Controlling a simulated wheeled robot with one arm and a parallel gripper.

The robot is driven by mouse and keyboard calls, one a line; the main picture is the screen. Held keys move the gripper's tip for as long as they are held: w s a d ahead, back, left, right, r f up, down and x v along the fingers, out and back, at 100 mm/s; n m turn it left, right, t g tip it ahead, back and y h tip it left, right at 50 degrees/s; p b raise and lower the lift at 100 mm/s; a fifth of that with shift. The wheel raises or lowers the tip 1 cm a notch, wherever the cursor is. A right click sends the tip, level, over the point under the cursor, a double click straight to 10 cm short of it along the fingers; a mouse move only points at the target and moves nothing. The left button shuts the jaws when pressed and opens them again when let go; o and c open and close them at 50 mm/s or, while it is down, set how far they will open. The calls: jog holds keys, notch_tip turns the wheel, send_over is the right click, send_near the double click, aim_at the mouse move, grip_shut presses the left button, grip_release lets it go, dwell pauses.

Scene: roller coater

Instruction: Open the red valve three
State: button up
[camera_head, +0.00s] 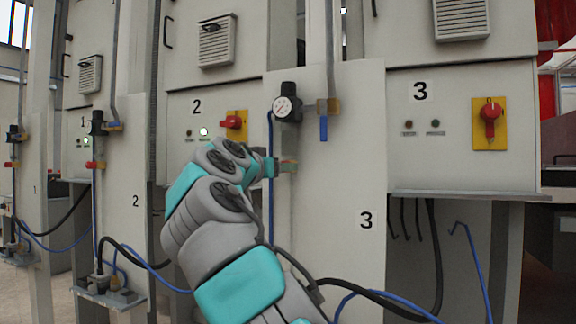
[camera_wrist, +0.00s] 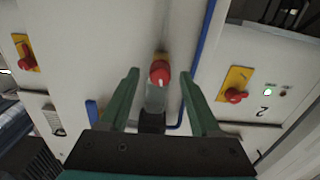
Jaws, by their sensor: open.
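The red valve (camera_wrist: 160,72) on column three shows in the wrist view between the two green fingers of my gripper (camera_wrist: 160,76). Its red end sits near fingertip level, with a gap to each finger. The jaws are open and hold nothing. In the head view my gripper (camera_head: 280,167) is at the left edge of the column marked 3 (camera_head: 345,190), below the pressure gauge (camera_head: 286,108). There the gripper largely hides the red valve, so its handle's turn is hard to tell.
A blue handle (camera_head: 323,128) hangs right of the gauge. A red rotary switch on a yellow plate (camera_head: 490,123) is on panel 3; another (camera_head: 235,123) is on panel 2, near my arm. A blue hose (camera_wrist: 205,40) runs beside the valve.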

jog(key=shift+p+x, duration=0.5)
jog(key=shift+x, duration=1.45)
jog(key=shift+c, duration=0.4)
grip_shut()
